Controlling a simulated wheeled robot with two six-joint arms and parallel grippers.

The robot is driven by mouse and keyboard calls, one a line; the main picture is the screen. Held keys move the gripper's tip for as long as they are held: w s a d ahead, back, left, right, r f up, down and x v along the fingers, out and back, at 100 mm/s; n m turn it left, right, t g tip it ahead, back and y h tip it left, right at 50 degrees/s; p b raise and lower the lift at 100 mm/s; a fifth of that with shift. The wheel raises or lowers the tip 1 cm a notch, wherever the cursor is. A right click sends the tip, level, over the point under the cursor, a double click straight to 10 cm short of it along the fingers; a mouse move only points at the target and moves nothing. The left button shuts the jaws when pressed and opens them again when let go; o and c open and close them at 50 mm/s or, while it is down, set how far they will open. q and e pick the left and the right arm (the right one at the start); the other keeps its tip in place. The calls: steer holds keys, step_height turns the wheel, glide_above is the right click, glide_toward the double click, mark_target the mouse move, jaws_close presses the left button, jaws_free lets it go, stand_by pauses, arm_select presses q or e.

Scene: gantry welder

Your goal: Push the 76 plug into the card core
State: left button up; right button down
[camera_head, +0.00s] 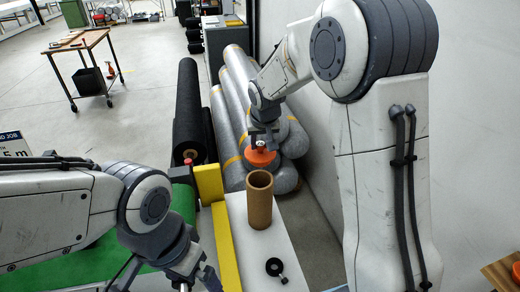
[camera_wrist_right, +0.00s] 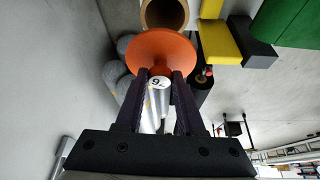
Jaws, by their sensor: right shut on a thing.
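The card core (camera_head: 259,208) is a brown open tube standing upright on a white surface; its open end also shows at the top of the right wrist view (camera_wrist_right: 148,14). The orange 76 plug (camera_head: 260,158) is a flanged disc with a white labelled end; it also shows in the right wrist view (camera_wrist_right: 150,48). My right gripper (camera_head: 263,142) is shut on the plug's stem and holds it by the core's upper end. The plug partly covers the core's mouth in the wrist view; I see no part of it inside. My left gripper (camera_head: 205,278) is low in the head view, its fingers unclear.
A black ring-shaped thing (camera_head: 274,267) lies on the white surface (camera_head: 290,250) in front of the core. A yellow bar (camera_head: 224,245) runs along its left side. Grey wrapped rolls (camera_head: 238,85) and a black roll (camera_head: 188,110) lie behind. A wall stands on the right.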

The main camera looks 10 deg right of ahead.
mark_target(261, 158)
steer(key=shift+a+f, duration=0.15)
steer(key=shift+f, duration=0.25)
steer(key=f, duration=0.5)
steer(key=shift+s+f+b, duration=0.25)
steer(key=shift+f+b, duration=0.15)
steer(key=shift+f, duration=0.2)
steer(key=shift+f+b, duration=1.9)
steer(key=shift+b, duration=0.2)
steer(key=shift+c, duration=2.2)
jaws_free()
steer(key=shift+r, duration=0.1)
